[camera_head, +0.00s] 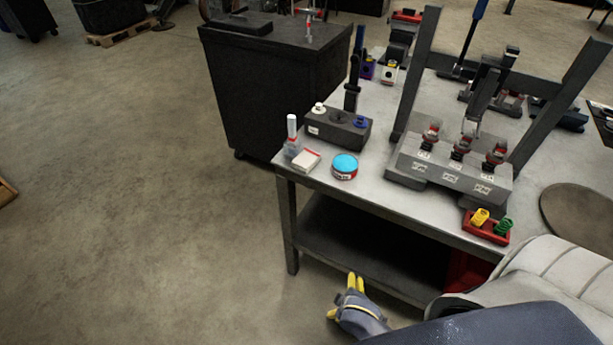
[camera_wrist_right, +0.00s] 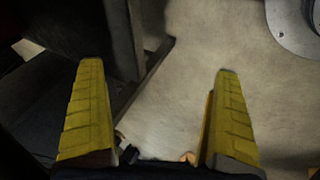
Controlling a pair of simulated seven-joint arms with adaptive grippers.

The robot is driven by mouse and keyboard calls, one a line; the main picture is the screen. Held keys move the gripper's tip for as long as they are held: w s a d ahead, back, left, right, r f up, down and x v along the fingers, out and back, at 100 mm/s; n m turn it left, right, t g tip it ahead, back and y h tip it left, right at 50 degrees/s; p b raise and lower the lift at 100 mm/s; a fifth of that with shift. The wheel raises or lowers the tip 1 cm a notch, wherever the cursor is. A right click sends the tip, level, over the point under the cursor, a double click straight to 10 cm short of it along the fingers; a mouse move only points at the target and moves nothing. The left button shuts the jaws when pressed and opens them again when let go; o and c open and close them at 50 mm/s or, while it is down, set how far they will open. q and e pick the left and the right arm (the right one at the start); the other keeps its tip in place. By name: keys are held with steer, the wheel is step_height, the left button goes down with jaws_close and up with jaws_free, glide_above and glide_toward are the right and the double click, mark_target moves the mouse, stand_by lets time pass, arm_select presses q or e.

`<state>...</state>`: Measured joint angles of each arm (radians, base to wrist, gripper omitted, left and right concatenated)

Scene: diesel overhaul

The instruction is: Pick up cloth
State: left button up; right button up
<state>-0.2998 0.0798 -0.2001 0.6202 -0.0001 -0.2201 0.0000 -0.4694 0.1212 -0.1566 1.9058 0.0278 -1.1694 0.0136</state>
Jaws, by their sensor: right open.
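A small white folded piece that looks like the cloth (camera_head: 306,161) lies flat near the front left corner of the grey workbench (camera_head: 375,190). A clear bottle with a white top (camera_head: 292,135) stands just behind it, and a blue-topped tin (camera_head: 344,166) stands to its right. My right gripper (camera_head: 355,283), with yellow fingers, is low in front of the bench, below the tabletop and apart from the cloth. In the right wrist view its fingers (camera_wrist_right: 155,85) are spread, with nothing between them but floor behind. The cloth is not in that view. My left gripper is not in view.
A dark block with knobs (camera_head: 338,128) stands behind the cloth. A grey fixture (camera_head: 455,170) and a red tray with springs (camera_head: 486,227) are farther right. The bench's lower shelf (camera_head: 340,235) is near my right gripper. Open floor lies left.

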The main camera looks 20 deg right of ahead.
steer(key=w+r+t, duration=0.1)
steer(key=w+r, duration=0.2)
steer(key=r, duration=0.4)
steer(key=w+r+t, duration=0.1)
steer(key=w+r, duration=0.3)
steer(key=r, duration=0.3)
steer(key=w+a+r+n+y, duration=0.2)
steer(key=w+a+r+y, duration=0.15)
steer(key=w+r, duration=0.45)
steer(key=w+a+r+n+y, duration=0.1)
steer(key=w+a+r+y, duration=0.1)
steer(key=w+a+r, duration=0.45)
steer(key=m+g+h, duration=0.1)
steer(key=m+g, duration=0.3)
glide_toward(307, 158)
steer(key=x, duration=0.5)
steer(key=shift+w+a, duration=0.1)
steer(key=shift+x, duration=2.65)
